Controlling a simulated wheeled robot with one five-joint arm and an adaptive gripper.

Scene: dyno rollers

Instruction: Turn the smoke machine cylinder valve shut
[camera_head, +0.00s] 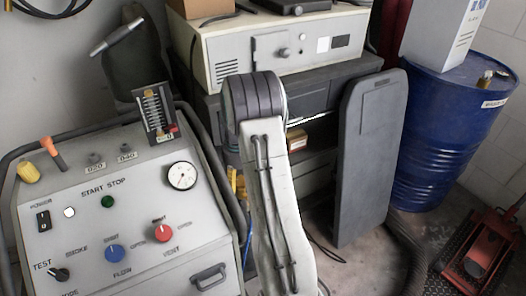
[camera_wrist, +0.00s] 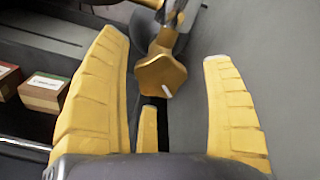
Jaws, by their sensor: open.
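In the wrist view my gripper (camera_wrist: 164,46) is open, with yellow ridged fingers spread left and right and a narrower third one low in the middle. A brass-coloured lobed knob (camera_wrist: 160,76) with a white mark lies between the fingers, apart from the left and right ones. It looks like the cylinder valve's handwheel, on a metal fitting at the top. Whether the third finger touches it, I cannot tell. In the head view the smoke machine panel (camera_head: 118,222) stands at the left with a gauge (camera_head: 182,176) and coloured knobs.
A blue drum (camera_head: 445,135) stands at the right, with a dark grey panel (camera_head: 368,155) left of it. A beige instrument (camera_head: 285,52) sits on a dark cabinet behind my arm. A red jack (camera_head: 485,255) is on the floor. Small labelled boxes (camera_wrist: 45,92) lie left of my fingers.

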